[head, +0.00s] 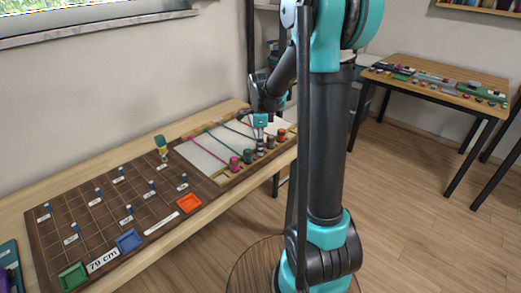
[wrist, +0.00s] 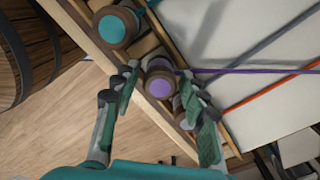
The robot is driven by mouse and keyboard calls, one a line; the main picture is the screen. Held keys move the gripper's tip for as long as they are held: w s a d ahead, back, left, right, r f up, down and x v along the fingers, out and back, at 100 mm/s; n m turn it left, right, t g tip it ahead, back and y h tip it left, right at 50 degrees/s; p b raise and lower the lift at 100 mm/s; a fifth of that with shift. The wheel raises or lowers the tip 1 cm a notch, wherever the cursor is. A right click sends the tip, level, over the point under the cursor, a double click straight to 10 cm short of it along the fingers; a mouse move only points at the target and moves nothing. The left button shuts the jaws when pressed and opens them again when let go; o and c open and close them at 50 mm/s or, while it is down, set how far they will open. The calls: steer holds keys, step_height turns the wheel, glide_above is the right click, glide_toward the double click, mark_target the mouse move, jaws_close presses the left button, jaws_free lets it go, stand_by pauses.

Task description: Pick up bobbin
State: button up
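A wooden bobbin with a purple end (wrist: 160,84) sits in the row at the edge of the board, with a purple cord running right from it. My gripper (wrist: 158,76) is open, with one finger on each side of this bobbin; I cannot tell whether they touch it. A teal-ended bobbin (wrist: 114,27) is at upper left. Another bobbin (wrist: 188,104) is partly hidden behind the right finger. In the head view my gripper (head: 261,123) is over the bobbin row, which includes a pink bobbin (head: 234,164) and an orange-red bobbin (head: 282,135).
Cords lie across a white sheet (head: 199,160) behind the bobbins. To the left is a brown gridded board (head: 95,225) with several small labelled pegs, and green (head: 73,276), blue (head: 130,241) and orange (head: 189,203) trays. A second table (head: 440,84) stands at right.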

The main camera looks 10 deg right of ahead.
jaws_close()
steer(key=shift+r, duration=0.1)
step_height(320, 180, up, 20)
stand_by(0.6)
